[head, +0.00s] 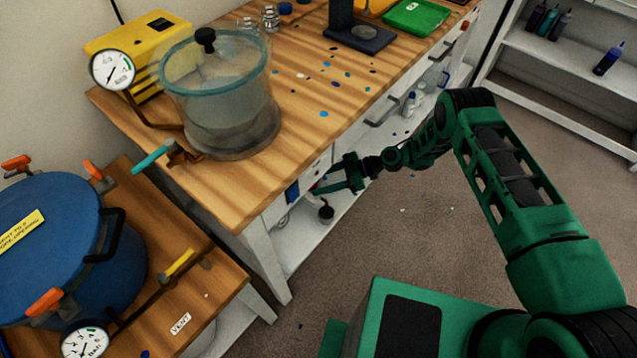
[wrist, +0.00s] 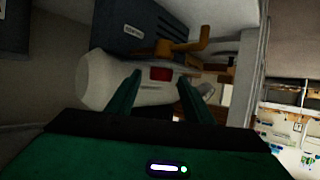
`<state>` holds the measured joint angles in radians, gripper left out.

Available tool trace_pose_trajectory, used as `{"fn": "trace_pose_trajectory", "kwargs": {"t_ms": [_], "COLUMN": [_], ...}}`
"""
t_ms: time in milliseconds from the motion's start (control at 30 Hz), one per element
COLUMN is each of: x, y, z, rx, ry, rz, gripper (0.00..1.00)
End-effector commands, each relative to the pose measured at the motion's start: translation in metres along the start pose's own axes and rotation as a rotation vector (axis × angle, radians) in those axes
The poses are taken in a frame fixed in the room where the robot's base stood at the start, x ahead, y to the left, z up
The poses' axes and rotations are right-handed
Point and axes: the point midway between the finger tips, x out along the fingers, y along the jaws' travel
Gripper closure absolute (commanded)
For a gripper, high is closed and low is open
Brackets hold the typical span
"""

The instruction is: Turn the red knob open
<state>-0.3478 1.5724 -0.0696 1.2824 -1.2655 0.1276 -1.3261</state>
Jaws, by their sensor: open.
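A small red piece (wrist: 160,74), which looks like the red knob, shows in the wrist view in front of a pale rounded body. My gripper (wrist: 158,84) is open, with one green finger on each side of the red piece in the picture. I cannot tell whether the fingers touch it. In the head view my gripper (head: 343,182) reaches under the front edge of the wooden bench, by the lower shelf. The knob is too small and shaded there to make out clearly.
In the wrist view a dark box (wrist: 133,33) and a brass fitting (wrist: 195,46) sit close above the fingers. In the head view the wooden bench (head: 235,195) carries a clear chamber (head: 225,110). A blue pot (head: 50,240) stands at the left. Open floor (head: 400,230) lies right.

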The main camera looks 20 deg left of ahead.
Motion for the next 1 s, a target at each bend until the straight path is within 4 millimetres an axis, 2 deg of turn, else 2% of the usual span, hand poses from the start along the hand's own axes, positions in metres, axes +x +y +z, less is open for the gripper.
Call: {"fn": "trace_pose_trajectory", "kwargs": {"t_ms": [133, 433, 467, 600, 1000], "x": [0.0095, 0.0111, 0.0111, 0.0109, 0.0102], "y": [0.0000, 0.0002, 0.0002, 0.0003, -0.0004], "z": [-0.0004, -0.0004, -0.0003, -0.0003, 0.0000], "rx": [0.000, 0.000, 0.000, 0.000, 0.018], "ry": [0.000, 0.000, 0.000, 0.000, -0.002], "rz": [0.000, 0.000, 0.000, 0.001, 0.043], "gripper": [0.53, 0.53, 0.58, 0.91, 0.93]}}
